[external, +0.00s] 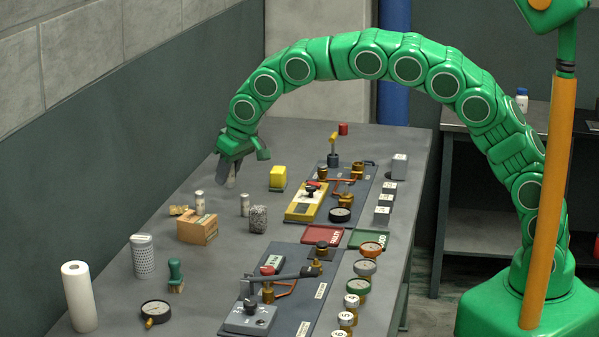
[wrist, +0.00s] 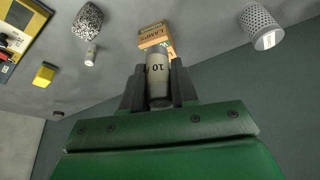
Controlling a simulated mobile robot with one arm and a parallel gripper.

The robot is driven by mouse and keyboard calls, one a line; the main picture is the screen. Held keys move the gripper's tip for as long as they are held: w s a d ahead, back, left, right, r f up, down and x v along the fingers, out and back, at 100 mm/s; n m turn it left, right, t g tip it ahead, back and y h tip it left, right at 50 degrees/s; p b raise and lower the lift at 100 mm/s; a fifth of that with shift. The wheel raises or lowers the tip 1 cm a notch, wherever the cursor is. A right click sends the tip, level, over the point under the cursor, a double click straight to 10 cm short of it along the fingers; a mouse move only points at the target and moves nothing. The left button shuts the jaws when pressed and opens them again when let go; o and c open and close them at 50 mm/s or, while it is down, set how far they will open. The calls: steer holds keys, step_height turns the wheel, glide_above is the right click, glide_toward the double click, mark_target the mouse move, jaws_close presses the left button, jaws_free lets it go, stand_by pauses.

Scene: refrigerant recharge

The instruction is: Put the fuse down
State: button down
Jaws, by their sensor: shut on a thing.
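The fuse (wrist: 157,72) is a grey cylinder marked "10". In the wrist view it sits between the two dark fingers of my gripper (wrist: 158,84), which is shut on it. In the external view my gripper (external: 231,174) points down over the far left part of the grey table (external: 330,140). Its fingers largely hide the fuse there, and I cannot tell whether the fuse touches the table. Two similar small pale cylinders, one at the left (external: 199,201) and one at the right (external: 244,204), stand nearer the camera.
A cardboard box (external: 197,228) marked "LAMPS" stands nearer the camera, with a speckled block (external: 258,219) to its right. A yellow block (external: 278,178) and the gauge panels (external: 330,205) are right of my gripper. A perforated cylinder (external: 143,256) stands front left. Table behind my gripper is clear.

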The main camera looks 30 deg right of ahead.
steer(key=w+r, duration=0.1)
steer(key=w, duration=0.1)
glide_above(180, 218)
steer(key=shift+s+d+f, duration=0.1)
steer(key=shift+f, duration=2.2)
steer(key=shift+d+f, duration=0.1)
steer(key=shift+f, duration=2.15)
steer(key=shift+w+a+f, duration=0.15)
steer(key=shift+w+f, duration=0.05)
steer(key=shift+f, duration=1.6)
steer(key=shift+f, duration=0.1)
steer(key=c, duration=1.1)
jaws_free()
steer(key=shift+c, duration=0.2)
steer(key=v, duration=1.2)
